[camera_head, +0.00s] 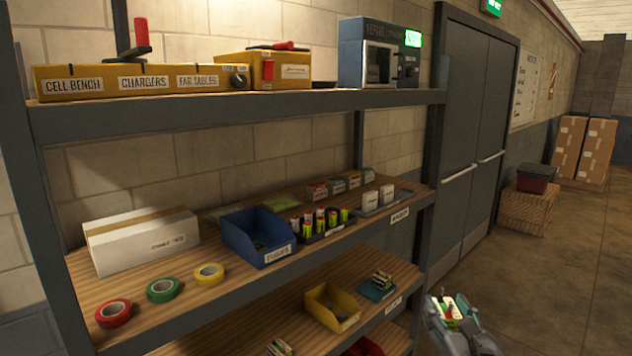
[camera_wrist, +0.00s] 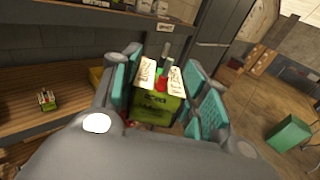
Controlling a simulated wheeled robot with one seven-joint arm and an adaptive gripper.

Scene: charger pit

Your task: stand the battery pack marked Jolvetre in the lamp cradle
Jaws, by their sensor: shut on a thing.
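My gripper (camera_head: 460,312) is at the lower right in the head view, off the front of the shelves. Its teal finger pads are shut on a green battery pack (camera_wrist: 157,108), seen between them in the wrist view. The pack has cream labels on top with a red and a grey terminal; its lettering is too small to read as Jolvetre. The pack also shows in the head view (camera_head: 452,310), partly hidden by the fingers. I cannot tell which thing is the lamp cradle.
On the middle shelf stand a blue bin (camera_head: 257,236), a black tray of green cells (camera_head: 320,236), two white blocks on a grey tray (camera_head: 385,207), and tape rolls (camera_head: 163,290). The lower shelf holds a yellow bin (camera_head: 333,308) and a teal tray (camera_head: 370,294) bearing a small stack.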

